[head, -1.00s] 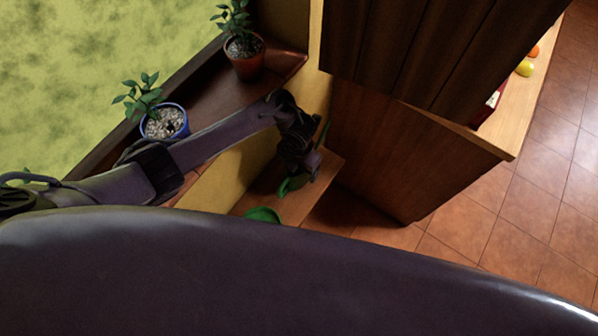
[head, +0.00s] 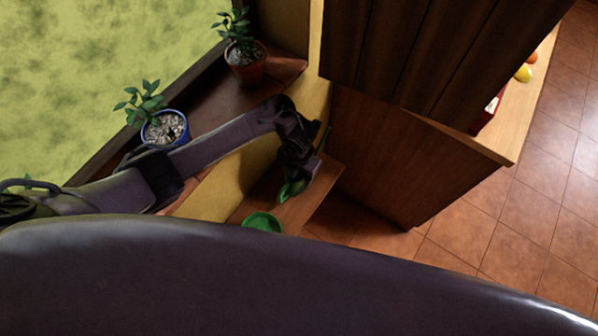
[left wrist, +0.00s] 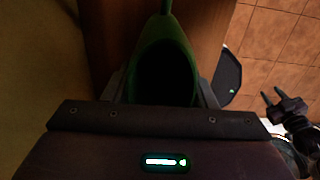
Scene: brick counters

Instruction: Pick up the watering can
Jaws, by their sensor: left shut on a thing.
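The watering can is green and is partly hidden by my left gripper (head: 293,178) in the head view, where a green part (head: 291,190) shows at the jaws. In the left wrist view the can's dark, open-topped green body (left wrist: 166,50) lies between the fingers of my left gripper (left wrist: 167,88), which is shut on it. The can is over or on a narrow wooden surface (head: 310,200); I cannot tell whether it touches. My right gripper (left wrist: 273,97) shows small at the right of the left wrist view, its fingers apart and empty.
A round green piece (head: 262,221) lies left of the gripper, partly behind my body. A blue pot (head: 168,130) and a terracotta pot (head: 246,68) with plants stand on the sill. A wooden cabinet (head: 400,160) stands close on the right. Tiled floor (head: 520,220) is open beyond.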

